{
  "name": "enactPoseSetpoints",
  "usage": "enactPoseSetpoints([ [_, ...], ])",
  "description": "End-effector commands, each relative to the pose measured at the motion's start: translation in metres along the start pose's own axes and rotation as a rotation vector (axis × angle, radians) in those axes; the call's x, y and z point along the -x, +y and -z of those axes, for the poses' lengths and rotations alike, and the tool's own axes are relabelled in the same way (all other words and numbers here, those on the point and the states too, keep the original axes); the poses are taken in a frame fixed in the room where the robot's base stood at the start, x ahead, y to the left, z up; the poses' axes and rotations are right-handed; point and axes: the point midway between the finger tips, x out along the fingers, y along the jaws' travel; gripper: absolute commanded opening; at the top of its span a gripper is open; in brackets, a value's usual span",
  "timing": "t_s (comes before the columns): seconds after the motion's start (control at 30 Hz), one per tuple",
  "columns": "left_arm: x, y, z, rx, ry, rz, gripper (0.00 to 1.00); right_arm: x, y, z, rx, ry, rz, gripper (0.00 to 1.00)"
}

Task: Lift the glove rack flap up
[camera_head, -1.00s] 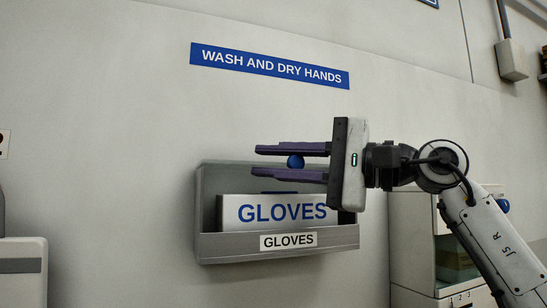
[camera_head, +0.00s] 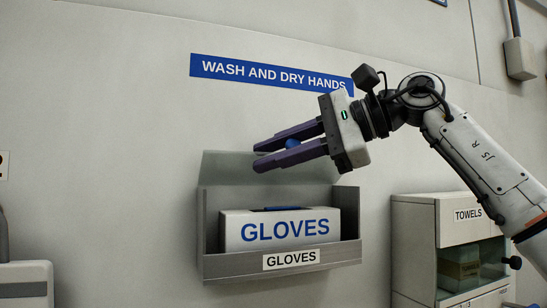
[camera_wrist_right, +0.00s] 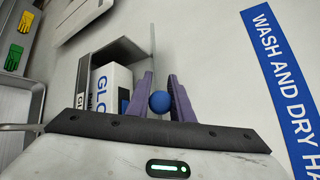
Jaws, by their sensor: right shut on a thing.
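The grey glove rack (camera_head: 208,268) hangs on the wall below the blue sign. Its see-through flap (camera_head: 222,168) is tilted up above the rack's opening. In the right wrist view the flap (camera_wrist_right: 154,45) shows nearly edge-on. A round blue knob (camera_head: 292,143) sits between the purple fingers of my right gripper (camera_head: 257,156). The gripper is shut on this knob, which also shows in the right wrist view (camera_wrist_right: 159,101). The fingers lie in front of part of the flap. My left gripper is in neither view.
A white GLOVES box (camera_head: 282,229) sits inside the rack. The wall sign (camera_head: 265,70) is just above my right gripper. A towel cabinet (camera_head: 415,230) stands at the right below my arm. A pale unit (camera_head: 25,285) is at the lower left.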

Motion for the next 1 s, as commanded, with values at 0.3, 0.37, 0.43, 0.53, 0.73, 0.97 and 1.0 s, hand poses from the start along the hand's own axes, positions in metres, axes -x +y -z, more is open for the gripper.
enactPoseSetpoints([
  [0.3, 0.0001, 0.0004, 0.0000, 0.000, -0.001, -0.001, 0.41, 0.0033, -0.0090, -0.0019, -0.021, 0.003, 0.003, 0.00],
  [0.37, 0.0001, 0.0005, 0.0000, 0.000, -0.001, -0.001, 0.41, 0.0033, -0.0089, -0.0017, -0.021, 0.003, 0.003, 0.00],
  [0.43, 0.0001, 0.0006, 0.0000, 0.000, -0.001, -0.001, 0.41, 0.0033, -0.0089, -0.0016, -0.020, 0.003, 0.003, 0.00],
  [0.53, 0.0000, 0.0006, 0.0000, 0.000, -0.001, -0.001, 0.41, 0.0033, -0.0088, -0.0014, -0.020, 0.004, 0.003, 0.00],
  [0.73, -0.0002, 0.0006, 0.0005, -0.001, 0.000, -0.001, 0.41, 0.0021, -0.0071, -0.0009, -0.019, 0.004, -0.002, 0.37],
  [0.97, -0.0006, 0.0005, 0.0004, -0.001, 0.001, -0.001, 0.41, 0.0016, -0.0054, -0.0004, -0.018, 0.005, -0.006, 0.37],
  [1.0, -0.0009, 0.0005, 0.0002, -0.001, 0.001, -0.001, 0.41, 0.0032, -0.0053, -0.0003, -0.017, 0.005, -0.006, 0.37],
])
